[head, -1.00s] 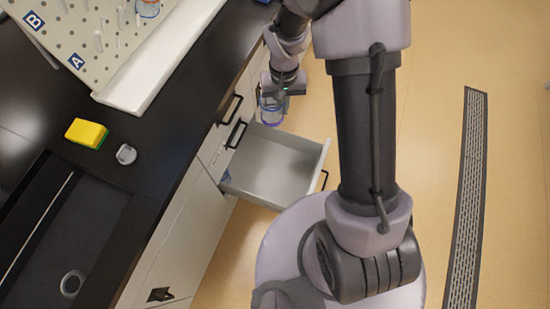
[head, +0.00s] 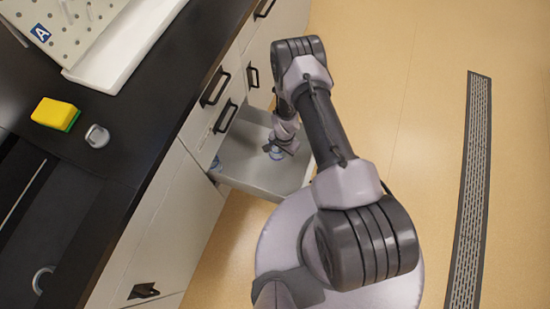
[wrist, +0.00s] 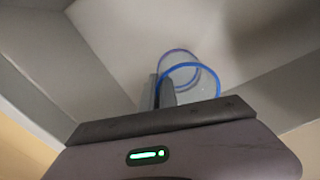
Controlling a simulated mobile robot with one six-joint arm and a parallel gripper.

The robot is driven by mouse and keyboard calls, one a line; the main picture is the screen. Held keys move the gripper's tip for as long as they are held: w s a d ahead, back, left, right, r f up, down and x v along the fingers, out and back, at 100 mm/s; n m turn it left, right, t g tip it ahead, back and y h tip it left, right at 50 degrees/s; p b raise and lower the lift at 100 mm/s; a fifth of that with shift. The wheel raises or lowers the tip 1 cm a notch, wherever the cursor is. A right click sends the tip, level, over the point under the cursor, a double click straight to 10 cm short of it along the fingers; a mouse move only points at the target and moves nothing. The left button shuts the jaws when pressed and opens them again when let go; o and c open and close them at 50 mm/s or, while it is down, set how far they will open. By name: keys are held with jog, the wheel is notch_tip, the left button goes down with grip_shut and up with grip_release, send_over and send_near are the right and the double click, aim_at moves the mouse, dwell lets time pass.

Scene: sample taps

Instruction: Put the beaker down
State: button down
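The beaker (head: 272,148) is clear with blue rings and is low inside the open white drawer (head: 245,178). My gripper (head: 280,147) reaches down into the drawer beside it. In the wrist view the beaker (wrist: 207,84) stands just past my gripper (wrist: 158,92), whose two fingers are close together at the left side of its rim, seemingly pinching the wall. The drawer floor (wrist: 120,45) lies close under the beaker; whether the base touches it is hard to tell.
The black counter (head: 125,125) runs along the left, above white cabinets with black handles. On it are a yellow sponge (head: 55,113), a grey round item (head: 97,136) and a pegboard (head: 75,25) with a white tray. A floor grate (head: 477,150) lies at the right; the floor there is clear.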

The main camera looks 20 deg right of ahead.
notch_tip(320, 180, down, 5)
jog(key=shift+f+b, duration=0.1)
jog(key=shift+b, duration=0.95)
jog(key=shift+r, duration=0.25)
jog(key=c, duration=2.1)
grip_release()
jog(key=shift+f, duration=0.2)
jog(key=o, duration=0.5)
jog(key=shift+c, duration=0.2)
jog(key=shift+r, duration=0.15)
